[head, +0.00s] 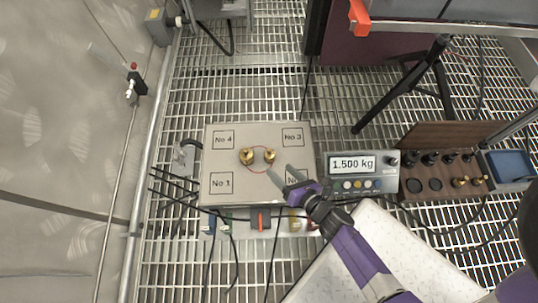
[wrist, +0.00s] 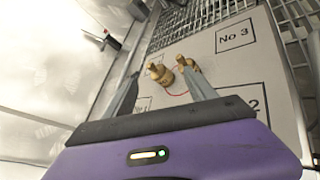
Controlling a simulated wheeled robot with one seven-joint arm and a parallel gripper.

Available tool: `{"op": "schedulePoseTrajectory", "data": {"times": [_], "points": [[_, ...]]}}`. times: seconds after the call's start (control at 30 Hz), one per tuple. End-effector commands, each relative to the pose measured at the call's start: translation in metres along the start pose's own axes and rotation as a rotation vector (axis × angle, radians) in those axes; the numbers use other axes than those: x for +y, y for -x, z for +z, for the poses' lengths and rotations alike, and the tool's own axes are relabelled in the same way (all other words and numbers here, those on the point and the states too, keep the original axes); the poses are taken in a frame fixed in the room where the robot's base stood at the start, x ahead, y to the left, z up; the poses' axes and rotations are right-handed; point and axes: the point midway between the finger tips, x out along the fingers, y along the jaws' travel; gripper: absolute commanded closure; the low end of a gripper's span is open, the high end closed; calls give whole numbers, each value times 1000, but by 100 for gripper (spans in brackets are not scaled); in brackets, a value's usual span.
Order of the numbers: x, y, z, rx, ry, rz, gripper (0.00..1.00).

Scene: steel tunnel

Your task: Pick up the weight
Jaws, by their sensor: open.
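Two small brass weights stand close together inside a thin red circle at the middle of the scale plate (head: 258,135). The left weight (head: 247,157) looks a little larger than the right weight (head: 270,156). My gripper (head: 279,174) is open and empty, with its fingertips just right of and below the right weight. I cannot tell the exact height of the fingertips.
The plate has marked squares at its corners. A display (head: 352,163) reading 1.500 kg stands to the right. Further right is an open wooden weight box (head: 420,138) with several weights, and a blue tray (head: 511,165). Cables run along the plate's front and left. A black tripod (head: 412,87) stands behind.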

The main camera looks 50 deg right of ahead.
Motion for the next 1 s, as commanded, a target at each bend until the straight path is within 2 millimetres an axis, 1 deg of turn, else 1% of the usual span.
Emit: {"op": "schedulePoseTrajectory", "data": {"times": [0.03, 0.1, 0.2, 0.3, 0.4, 0.67, 0.9, 1.0], "points": [[-20, -23, -11, 5, 121, -12, 35], [-35, -42, -18, 20, 272, -19, 35], [-50, -59, -24, 37, 423, -24, 35], [-57, -68, -26, 48, 503, -25, 35], [-59, -77, -28, 51, 528, -24, 35], [-60, -103, -29, 50, 527, -25, 35], [-60, -137, -31, 50, 525, -25, 35], [-60, -144, -31, 51, 525, -24, 35]]}}
